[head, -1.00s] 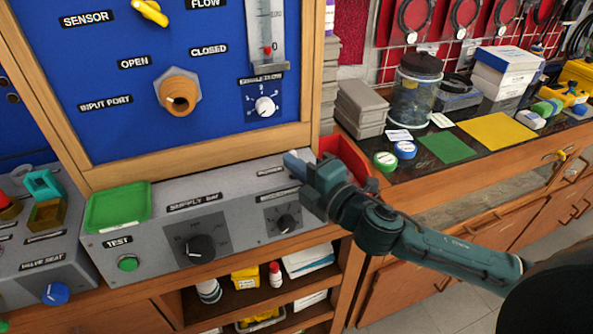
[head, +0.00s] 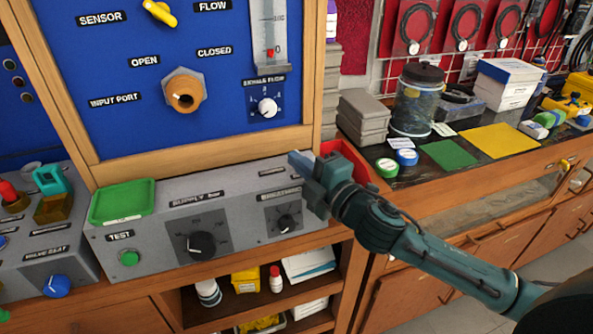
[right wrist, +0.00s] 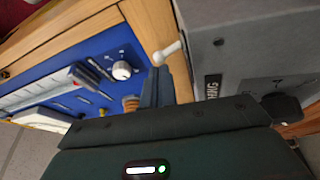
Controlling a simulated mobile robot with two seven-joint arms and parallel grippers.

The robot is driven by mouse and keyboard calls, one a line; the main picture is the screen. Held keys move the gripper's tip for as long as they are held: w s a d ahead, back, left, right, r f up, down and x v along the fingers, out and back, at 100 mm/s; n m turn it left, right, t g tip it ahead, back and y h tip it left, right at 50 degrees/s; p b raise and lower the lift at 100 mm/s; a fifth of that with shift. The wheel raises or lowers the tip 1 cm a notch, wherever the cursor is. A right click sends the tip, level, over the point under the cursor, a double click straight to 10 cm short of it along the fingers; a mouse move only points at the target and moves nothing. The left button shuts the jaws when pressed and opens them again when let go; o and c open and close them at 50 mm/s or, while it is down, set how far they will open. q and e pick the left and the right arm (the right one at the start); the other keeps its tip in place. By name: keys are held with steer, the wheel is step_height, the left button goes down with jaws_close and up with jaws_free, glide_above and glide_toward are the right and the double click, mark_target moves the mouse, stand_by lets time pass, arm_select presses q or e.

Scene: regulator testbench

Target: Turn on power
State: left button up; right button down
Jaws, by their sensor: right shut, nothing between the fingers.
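A grey console (head: 240,210) with dark knobs, a green TEST button (head: 129,258) and black labels stands below the blue panel. My right gripper (head: 298,163) is at the console's upper right end, with its fingers shut and empty. In the right wrist view, a pale toggle lever (right wrist: 168,52) sticks out from the grey console (right wrist: 245,65), close to the tips of the shut fingers (right wrist: 158,85). I cannot tell whether the fingers touch it. The gripper hides the lever in the head view. The small label near it (head: 272,171) is not legible. My left gripper is not in view.
A wooden-framed blue panel (head: 110,60) with valves and a flow tube rises behind the console. A red bin (head: 340,150) is just behind my right gripper. A green tray (head: 122,200) sits on the console's left end. Grey boxes (head: 362,118) and a jar (head: 416,100) stand right.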

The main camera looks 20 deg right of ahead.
steer(key=shift+d+f+m, duration=0.1)
steer(key=shift+d+m, duration=0.15)
steer(key=shift+m, duration=0.25)
steer(key=shift+d+m+t+b, duration=0.2)
steer(key=shift+m+t+b, duration=0.2)
steer(key=shift+m+b, duration=0.3)
steer(key=shift+d+m+t+b, duration=0.2)
steer(key=shift+m+t+b, duration=0.1)
steer(key=shift+m, duration=0.3)
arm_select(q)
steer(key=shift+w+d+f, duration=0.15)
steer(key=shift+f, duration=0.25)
arm_select(e)
steer(key=shift+w, duration=0.1)
steer(key=shift+r, duration=0.2)
